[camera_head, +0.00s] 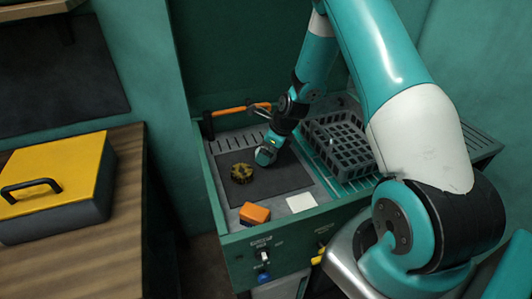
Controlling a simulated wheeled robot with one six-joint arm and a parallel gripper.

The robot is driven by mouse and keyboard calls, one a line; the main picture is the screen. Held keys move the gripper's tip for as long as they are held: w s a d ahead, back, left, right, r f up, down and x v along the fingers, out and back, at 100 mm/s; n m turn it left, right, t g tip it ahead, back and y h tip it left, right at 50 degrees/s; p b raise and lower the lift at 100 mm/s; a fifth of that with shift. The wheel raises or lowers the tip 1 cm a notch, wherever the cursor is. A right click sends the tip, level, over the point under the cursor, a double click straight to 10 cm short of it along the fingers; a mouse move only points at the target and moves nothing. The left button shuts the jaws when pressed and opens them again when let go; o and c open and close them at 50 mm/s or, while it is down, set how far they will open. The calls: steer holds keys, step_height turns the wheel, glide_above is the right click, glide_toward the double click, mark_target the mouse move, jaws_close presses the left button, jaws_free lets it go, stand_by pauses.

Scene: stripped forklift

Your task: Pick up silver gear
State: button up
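I cannot make out a clearly silver gear. A small, round, dark yellow and black gear-like piece (242,173) lies on the dark mat (275,182) of the green workbench. My gripper (265,158) points down over the mat, just right of and behind this piece, apart from it in the picture. My gripper is small here and its fingers are not distinct, so I cannot tell if it is open or holds anything. My arm comes in from the right and hides part of the bench's back.
A black basket (352,158) stands right of my gripper. An orange block (255,213) and a white square (301,203) lie near the front edge. A hammer (228,112) lies at the back. A yellow-lidded box (62,172) sits on the wooden table (85,262) at left.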

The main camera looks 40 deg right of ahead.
steer(key=shift+w+a+f, duration=0.1)
steer(key=shift+w+f, duration=0.05)
steer(key=shift+f, duration=0.35)
steer(key=c, duration=1.4)
steer(key=shift+r, duration=0.1)
